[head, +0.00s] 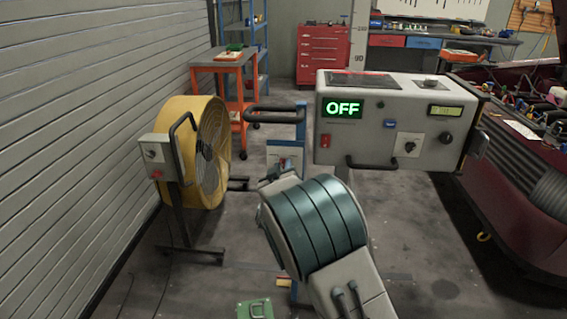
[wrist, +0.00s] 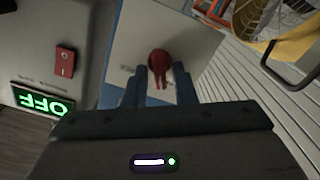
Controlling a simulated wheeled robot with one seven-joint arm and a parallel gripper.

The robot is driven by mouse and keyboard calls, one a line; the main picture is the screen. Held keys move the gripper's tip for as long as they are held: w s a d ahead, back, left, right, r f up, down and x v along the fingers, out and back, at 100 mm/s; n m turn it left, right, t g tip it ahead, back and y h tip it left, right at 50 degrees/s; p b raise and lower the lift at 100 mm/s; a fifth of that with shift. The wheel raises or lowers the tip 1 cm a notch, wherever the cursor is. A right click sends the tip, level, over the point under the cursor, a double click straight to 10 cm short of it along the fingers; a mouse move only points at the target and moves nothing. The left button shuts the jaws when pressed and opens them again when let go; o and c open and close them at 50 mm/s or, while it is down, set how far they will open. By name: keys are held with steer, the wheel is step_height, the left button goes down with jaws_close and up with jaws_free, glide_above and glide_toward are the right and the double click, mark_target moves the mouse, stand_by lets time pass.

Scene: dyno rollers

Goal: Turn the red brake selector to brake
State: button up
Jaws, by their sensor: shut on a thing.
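The red brake selector (wrist: 159,62) shows in the wrist view, on a pale panel (wrist: 122,40) with a blue border. It has a rounded top and a narrow part pointing down the picture, between my fingers. My gripper (wrist: 161,76) has one finger on each side of it and is shut on it. Small lettering on the panel beside the selector is too blurred to read. In the head view, the panel (head: 285,152) sits on a blue post, and my wrist hides the selector and fingertips.
A grey console (head: 350,128) with a green "OFF" display (head: 342,107) stands just right of the panel. A yellow fan (head: 205,150) stands to the left. A black handlebar (head: 270,110) is above the panel. A red car (head: 515,170) is at right.

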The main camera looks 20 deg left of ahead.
steer(key=shift+a+n+p, duration=0.1)
steer(key=shift+n+p, duration=0.7)
steer(key=shift+n, duration=0.9)
steer(key=shift+f, duration=0.15)
steer(key=o, duration=0.7)
steer(key=v, duration=1.4)
steer(key=shift+w, duration=0.1)
